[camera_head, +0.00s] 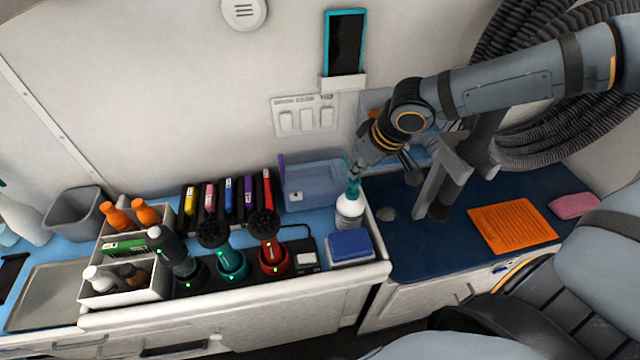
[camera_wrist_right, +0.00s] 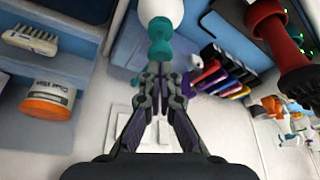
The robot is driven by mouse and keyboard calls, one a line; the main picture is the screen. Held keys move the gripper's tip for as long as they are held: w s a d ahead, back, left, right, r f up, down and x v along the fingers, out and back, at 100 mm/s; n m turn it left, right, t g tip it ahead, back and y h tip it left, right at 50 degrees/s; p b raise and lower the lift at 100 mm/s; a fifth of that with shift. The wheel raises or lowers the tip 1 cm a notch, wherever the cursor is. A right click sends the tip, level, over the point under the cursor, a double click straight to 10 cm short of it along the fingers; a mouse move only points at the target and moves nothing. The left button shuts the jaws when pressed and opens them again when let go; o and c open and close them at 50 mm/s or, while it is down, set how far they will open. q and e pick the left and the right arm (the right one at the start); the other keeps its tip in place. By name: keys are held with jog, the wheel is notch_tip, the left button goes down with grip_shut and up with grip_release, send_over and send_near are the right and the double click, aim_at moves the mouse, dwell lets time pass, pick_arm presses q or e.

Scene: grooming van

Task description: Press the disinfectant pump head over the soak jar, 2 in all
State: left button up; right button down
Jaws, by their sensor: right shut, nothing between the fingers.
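The disinfectant bottle (camera_head: 349,213) is white and stands upright near the right end of the counter, with a teal pump head (camera_head: 353,188) on top. My left gripper is not in view.
A blue sponge block (camera_head: 351,245) lies in front of the bottle. Clippers in teal (camera_head: 232,262) and red (camera_head: 273,257) holders stand to the left, with several coloured items behind.

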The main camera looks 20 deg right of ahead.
jog(key=shift+f+b, duration=0.8)
jog(key=shift+f, duration=0.35)
jog(key=shift+r, duration=0.1)
notch_tip(320, 180, up, 3)
jog(key=p, duration=0.3)
jog(key=shift+f, duration=0.2)
